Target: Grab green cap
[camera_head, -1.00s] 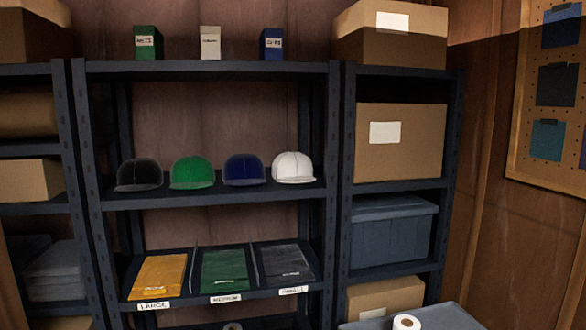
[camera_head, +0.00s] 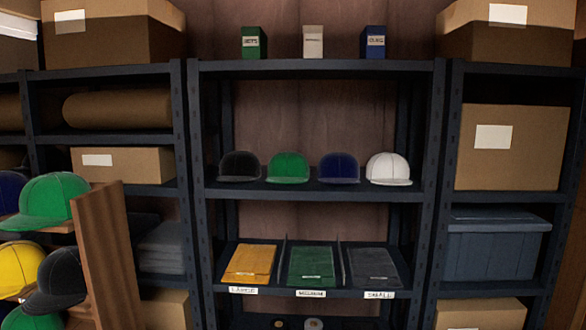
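A green cap (camera_head: 288,167) sits on the middle shelf of the central rack, between a black cap (camera_head: 240,166) on its left and a blue cap (camera_head: 339,168) on its right. A white cap (camera_head: 388,169) is at the right end of that row. Another, nearer green cap (camera_head: 51,199) is at the left edge on a wooden stand (camera_head: 104,255). Part of one more green cap (camera_head: 32,318) shows at the bottom left corner. Neither of my grippers is in view.
The stand also holds a yellow cap (camera_head: 20,268) and a dark cap (camera_head: 58,282). Folded yellow, green and grey items lie on the labelled lower shelf (camera_head: 265,290). Cardboard boxes (camera_head: 512,147) and a lidded grey bin (camera_head: 494,245) fill the right rack. Bare shelf shows in front of the cap row.

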